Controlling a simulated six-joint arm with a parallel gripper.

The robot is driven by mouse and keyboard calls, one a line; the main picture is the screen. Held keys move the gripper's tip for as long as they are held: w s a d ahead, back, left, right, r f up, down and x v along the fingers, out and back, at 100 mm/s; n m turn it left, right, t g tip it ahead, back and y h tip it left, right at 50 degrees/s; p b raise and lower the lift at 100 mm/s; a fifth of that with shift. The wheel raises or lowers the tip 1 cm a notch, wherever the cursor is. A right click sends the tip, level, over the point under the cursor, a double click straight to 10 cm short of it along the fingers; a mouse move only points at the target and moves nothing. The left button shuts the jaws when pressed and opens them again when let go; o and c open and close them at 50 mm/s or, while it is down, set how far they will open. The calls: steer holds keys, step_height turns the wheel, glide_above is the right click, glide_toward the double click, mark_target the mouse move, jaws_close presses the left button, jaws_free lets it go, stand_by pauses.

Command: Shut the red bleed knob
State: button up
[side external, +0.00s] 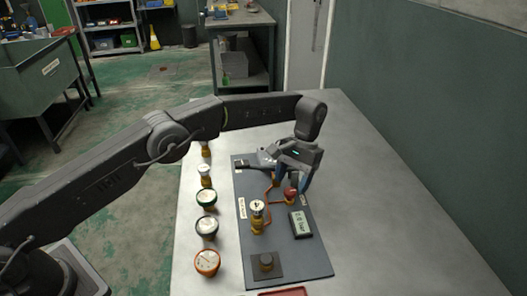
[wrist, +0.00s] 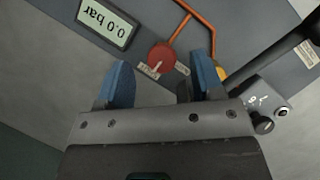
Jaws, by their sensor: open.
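The red bleed knob (wrist: 162,58) shows in the wrist view, with a white pointer line on its face and small labels beside it. It also shows in the side external view (side external: 290,193) on its brass fitting, beneath my gripper. My gripper (wrist: 160,80) is open with blue fingertips. In the wrist view the knob appears between and just beyond the fingertips, and no contact shows. In the side external view my gripper (side external: 292,180) hangs over the panel close to the knob.
The table's right side is clear.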

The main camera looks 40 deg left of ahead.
steer(key=s+a+r, duration=0.1)
steer(key=a+r, duration=0.7)
steer(key=a, duration=0.3)
steer(key=shift+s+a+r, duration=0.2)
steer(key=shift+s+a, duration=0.05)
steer(key=shift+a, duration=0.05)
